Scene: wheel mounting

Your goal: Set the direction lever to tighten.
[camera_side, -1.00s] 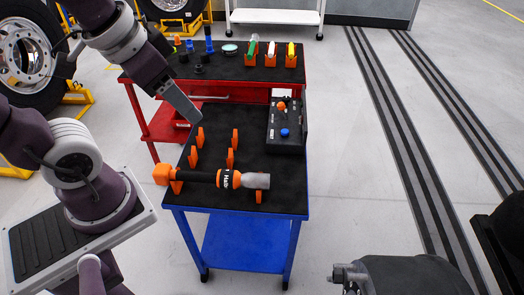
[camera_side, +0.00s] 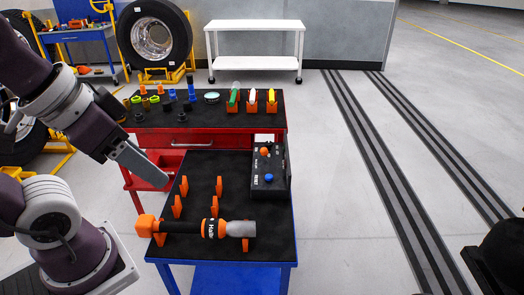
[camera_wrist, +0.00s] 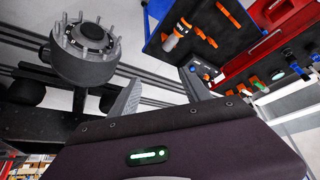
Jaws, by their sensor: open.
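A black control box (camera_side: 257,185) lies at the right of the blue cart's dark top. It carries an orange-knobbed lever (camera_side: 264,151) and a blue knob (camera_side: 269,177). The lever's labels are too small to read. In the wrist view the orange knob (camera_wrist: 206,77) and blue knob (camera_wrist: 193,69) show small, beyond my right-hand finger. My gripper (camera_side: 166,183) is left of the box, by the cart's left edge, touching nothing that I can see. In the wrist view its two fingers (camera_wrist: 160,92) are spread apart with nothing between them.
An orange and black power tool (camera_side: 200,228) lies across orange holders (camera_side: 184,186) on the blue cart. A red cart (camera_side: 215,140) behind holds sockets and coloured bottles. A wheel hub with studs (camera_wrist: 86,40) shows in the wrist view.

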